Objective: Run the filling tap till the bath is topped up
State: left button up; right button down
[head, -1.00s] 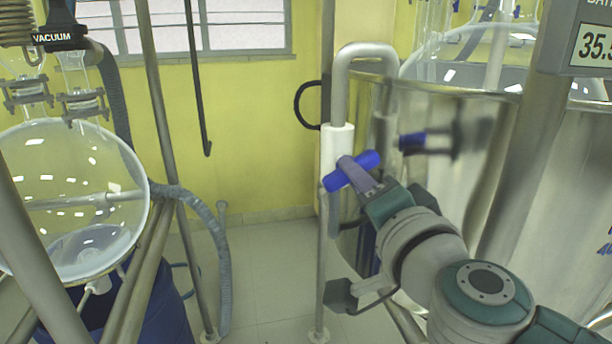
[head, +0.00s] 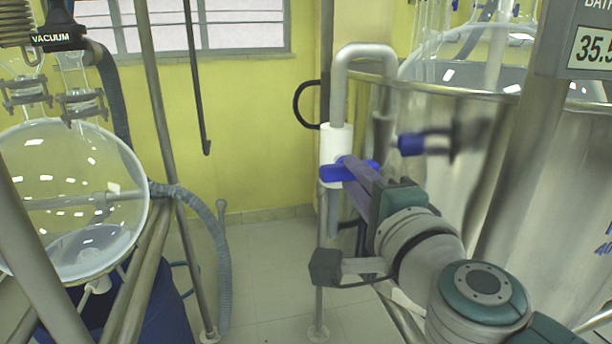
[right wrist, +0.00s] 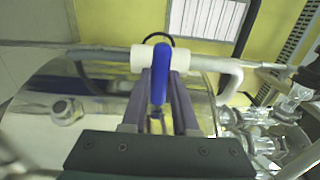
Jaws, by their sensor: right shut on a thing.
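The filling tap has a white body (head: 336,148) on a grey pipe and a blue handle (head: 349,171), which lies nearly level in the head view. My right gripper (head: 357,173) is shut on the blue handle. In the right wrist view the blue handle (right wrist: 160,80) stands between the two purple fingers (right wrist: 158,92), in front of the white tap body (right wrist: 146,60). The bath is the big shiny metal vessel (head: 455,185) at the right. The pipe's bent spout (head: 365,49) hooks over its rim. The water level inside is hidden. My left gripper is not in view.
A display post (head: 520,150) reading 35 and a partly cut-off digit stands before the bath. A round glass flask (head: 70,195) and metal frame poles stand at the left, over a blue drum (head: 160,305).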

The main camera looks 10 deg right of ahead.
dwell(0.4)
jog(key=c, duration=0.7)
grip_release()
jog(key=s, duration=1)
jog(key=shift+d+p, duration=0.15)
jog(key=shift+p, duration=0.25)
